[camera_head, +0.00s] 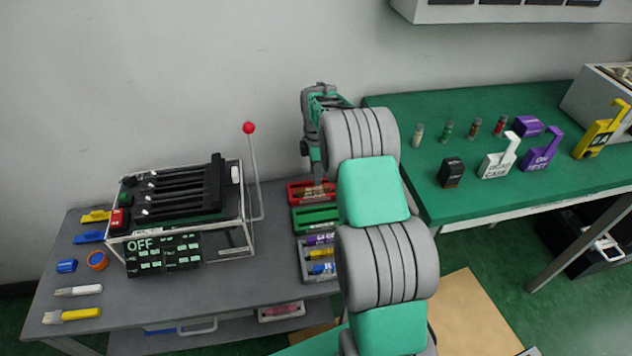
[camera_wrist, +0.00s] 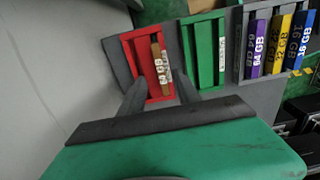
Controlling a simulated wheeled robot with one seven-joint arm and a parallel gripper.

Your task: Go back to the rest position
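My gripper (camera_wrist: 159,88) is open in the wrist view, its two dark fingers apart over the red tray (camera_wrist: 128,56). A brown stick labelled 64 GB (camera_wrist: 161,68) lies in the red tray, between the fingers in the picture, with a gap on both sides. I cannot tell how high the fingers are above it. In the head view my gripper (camera_head: 317,172) points down at the red tray (camera_head: 298,192), at the right side of the grey table (camera_head: 200,295). My arm hides part of the trays' right side.
A green tray (camera_head: 315,217) and a tray of labelled sticks (camera_head: 303,264) stand beside the red one. A lever with a red knob (camera_head: 249,128) rises left of my gripper on the black fixture (camera_head: 180,192). The green table (camera_head: 470,205) is right of my arm; the wall is behind.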

